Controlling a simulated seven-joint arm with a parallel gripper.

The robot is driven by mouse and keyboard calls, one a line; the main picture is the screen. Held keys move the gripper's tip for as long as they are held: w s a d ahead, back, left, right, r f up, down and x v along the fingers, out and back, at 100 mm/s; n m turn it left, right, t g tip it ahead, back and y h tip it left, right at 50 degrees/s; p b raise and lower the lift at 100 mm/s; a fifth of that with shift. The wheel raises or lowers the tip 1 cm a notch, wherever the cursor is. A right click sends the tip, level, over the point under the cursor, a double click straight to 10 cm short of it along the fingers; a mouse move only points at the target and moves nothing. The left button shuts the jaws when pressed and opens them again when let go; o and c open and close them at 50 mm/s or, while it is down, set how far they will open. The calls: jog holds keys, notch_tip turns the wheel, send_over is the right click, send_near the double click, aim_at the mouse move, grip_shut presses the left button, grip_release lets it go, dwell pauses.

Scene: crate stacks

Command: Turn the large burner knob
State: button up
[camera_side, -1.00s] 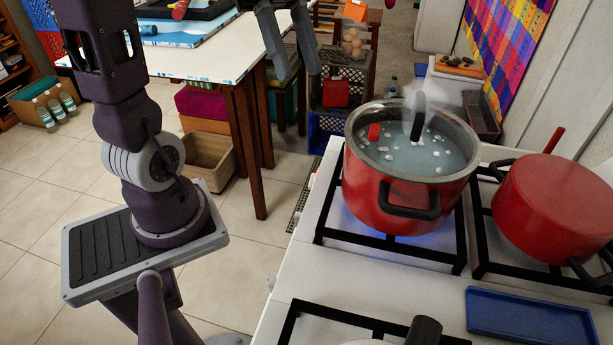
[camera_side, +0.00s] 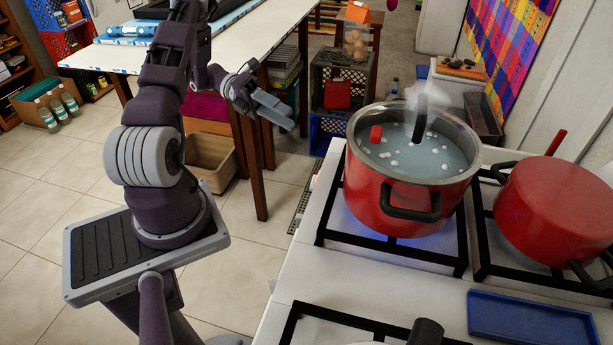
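The large burner knob cannot be made out; the stove's left-hand face, towards my arm, is turned away from the camera. The lit burner has blue flame under a red pot (camera_side: 390,205) of steaming liquid with white lumps. My gripper (camera_side: 285,117) is empty in the air left of the stove, clear of the pot and stove edge. Its fingers point right and slightly down; they are seen nearly side-on, with a small gap between them.
A blue tray (camera_side: 530,318) lies on the white stove top (camera_side: 340,275). A white table (camera_side: 225,55) stands behind my arm. Open floor (camera_side: 275,225) lies between my arm and the stove.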

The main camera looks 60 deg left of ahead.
send_near(312, 181)
jog(key=x, duration=0.7)
jog(key=shift+w+d+f, duration=0.2)
jog(key=shift+w+f, duration=0.1)
jog(key=shift+f, duration=0.15)
jog(key=shift+w+d, duration=0.1)
jog(key=shift+d, duration=0.1)
grip_shut()
